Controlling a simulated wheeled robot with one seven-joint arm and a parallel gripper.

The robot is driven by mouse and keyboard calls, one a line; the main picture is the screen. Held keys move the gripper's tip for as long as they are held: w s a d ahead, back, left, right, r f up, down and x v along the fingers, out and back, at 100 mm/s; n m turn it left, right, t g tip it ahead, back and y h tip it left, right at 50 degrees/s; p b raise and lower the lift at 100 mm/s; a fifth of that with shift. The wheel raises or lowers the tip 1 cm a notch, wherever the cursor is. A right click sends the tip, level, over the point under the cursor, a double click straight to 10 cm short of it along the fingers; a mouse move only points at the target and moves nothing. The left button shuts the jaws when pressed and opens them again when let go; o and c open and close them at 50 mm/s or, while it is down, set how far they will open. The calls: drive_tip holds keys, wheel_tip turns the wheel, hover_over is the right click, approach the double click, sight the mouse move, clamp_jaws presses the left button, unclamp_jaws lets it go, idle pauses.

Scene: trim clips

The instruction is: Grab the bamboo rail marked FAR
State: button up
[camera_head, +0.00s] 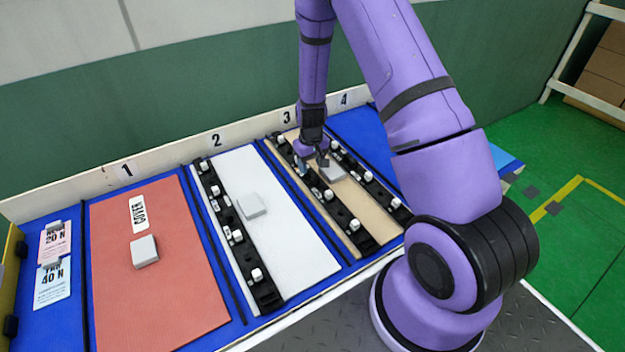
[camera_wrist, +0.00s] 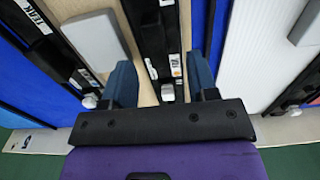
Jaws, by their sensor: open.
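The tan bamboo-coloured panel (camera_head: 355,203) under number 3 carries two black rails with white clips, a left rail (camera_head: 340,212) and a right rail (camera_head: 370,178). I cannot read FAR on either. My gripper (camera_head: 314,166) is open, low over the upper part of the left rail. In the wrist view the open fingers (camera_wrist: 161,82) stand either side of that rail (camera_wrist: 150,28), which bears a small white label and a white clip (camera_wrist: 168,92). Contact cannot be told. The other rail (camera_wrist: 45,50) has a white label with partly legible lettering at the upper left.
A grey block (camera_head: 330,170) lies on the tan panel between the rails, close to my gripper. The white panel (camera_head: 285,235) has its own black rail (camera_head: 235,236) and a grey block (camera_head: 250,206). A red panel (camera_head: 165,285) and instruction cards (camera_head: 52,283) lie further left.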

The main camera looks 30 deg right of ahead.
sight(312, 173)
drive_tip(key=shift+d+f, duration=0.2)
drive_tip(key=shift+f, duration=2.15)
drive_tip(key=shift+c, duration=0.2)
clamp_jaws()
